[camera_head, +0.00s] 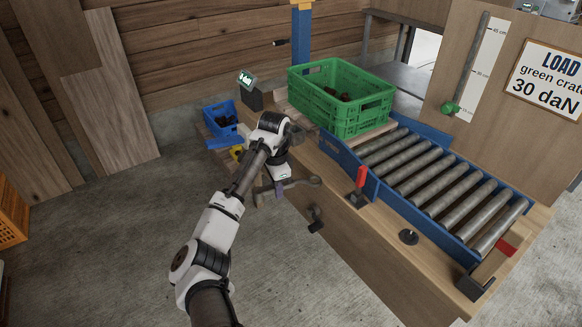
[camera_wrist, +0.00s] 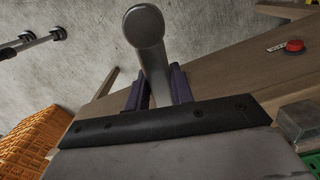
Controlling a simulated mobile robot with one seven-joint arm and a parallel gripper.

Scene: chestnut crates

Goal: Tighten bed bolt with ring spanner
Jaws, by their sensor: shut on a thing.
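My gripper (camera_head: 279,189) is shut on a grey ring spanner (camera_head: 301,183) beside the front edge of the wooden bench. In the wrist view, the spanner (camera_wrist: 145,28) stands out from between the two dark fingers (camera_wrist: 157,90), with its rounded end towards the top. This end looks closed, but its opening cannot be made out. The spanner appears held in the air, clear of the bench front. A dark fitting (camera_head: 315,218) sits at the bench's front edge, and a round black piece (camera_head: 408,237) is on the bench top. I cannot tell which is the bed bolt.
A green crate (camera_head: 340,100) with dark contents stands behind a blue-framed roller bed (camera_head: 440,190). A red-handled lever (camera_head: 361,178) rises at the bed's near corner. A blue bin (camera_head: 220,118) is behind my arm. The concrete floor in front of the bench is clear.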

